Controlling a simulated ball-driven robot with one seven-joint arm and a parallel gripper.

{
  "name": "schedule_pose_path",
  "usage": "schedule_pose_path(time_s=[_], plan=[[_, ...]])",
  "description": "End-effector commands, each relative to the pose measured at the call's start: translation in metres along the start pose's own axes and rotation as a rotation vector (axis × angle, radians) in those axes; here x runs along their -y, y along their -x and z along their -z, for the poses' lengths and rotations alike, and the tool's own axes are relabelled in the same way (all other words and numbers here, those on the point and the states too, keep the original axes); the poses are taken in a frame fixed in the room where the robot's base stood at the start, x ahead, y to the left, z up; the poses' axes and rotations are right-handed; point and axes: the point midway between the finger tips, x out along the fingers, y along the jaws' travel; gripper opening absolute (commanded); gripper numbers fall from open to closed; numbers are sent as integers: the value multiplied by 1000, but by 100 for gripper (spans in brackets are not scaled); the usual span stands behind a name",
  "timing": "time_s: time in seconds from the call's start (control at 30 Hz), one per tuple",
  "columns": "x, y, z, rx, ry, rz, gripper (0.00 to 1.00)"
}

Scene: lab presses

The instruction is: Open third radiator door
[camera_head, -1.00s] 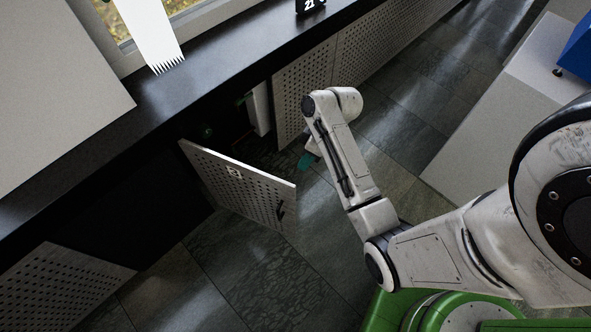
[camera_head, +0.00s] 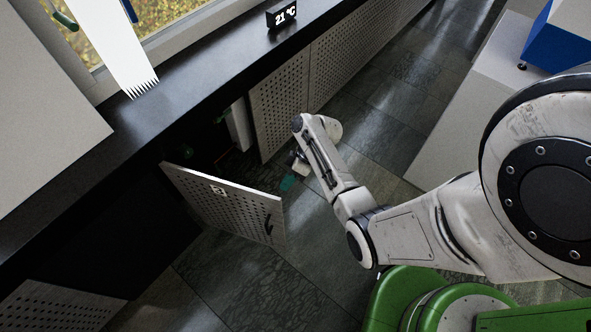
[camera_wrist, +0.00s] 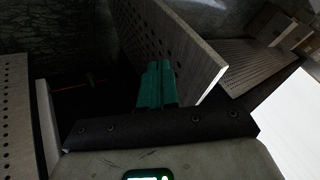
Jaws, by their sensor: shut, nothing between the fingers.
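The third radiator door (camera_head: 228,205) is a light perforated panel with a number tag, apparently a 3, and a dark handle (camera_head: 268,225) near its free edge. It stands swung well out from the dark cabinet opening. My gripper (camera_head: 288,182) has teal fingers and is low over the floor, just beyond the door's free edge, on its inner side. The fingers are shut and hold nothing. In the wrist view the fingers (camera_wrist: 157,85) overlap the lower part of the door (camera_wrist: 165,40); I cannot tell whether they touch it.
A closed perforated door (camera_head: 280,108) stands right of the opening, and another panel (camera_head: 60,308) is at lower left. A black sill (camera_head: 205,75) runs above with a temperature display (camera_head: 282,15). A grey and blue machine (camera_head: 470,110) stands at right. Tiled floor (camera_head: 260,285) is free before the door.

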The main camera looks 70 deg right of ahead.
Motion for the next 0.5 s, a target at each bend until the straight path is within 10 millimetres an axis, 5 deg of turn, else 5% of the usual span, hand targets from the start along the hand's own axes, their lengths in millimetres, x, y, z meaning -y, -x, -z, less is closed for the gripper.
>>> schedule_pose_path(time_s=[0.2, 0.5], plan=[[28, -12, 1, 0, 1, 0, 0], [36, -17, 0, 0, 0, 0, 0]])
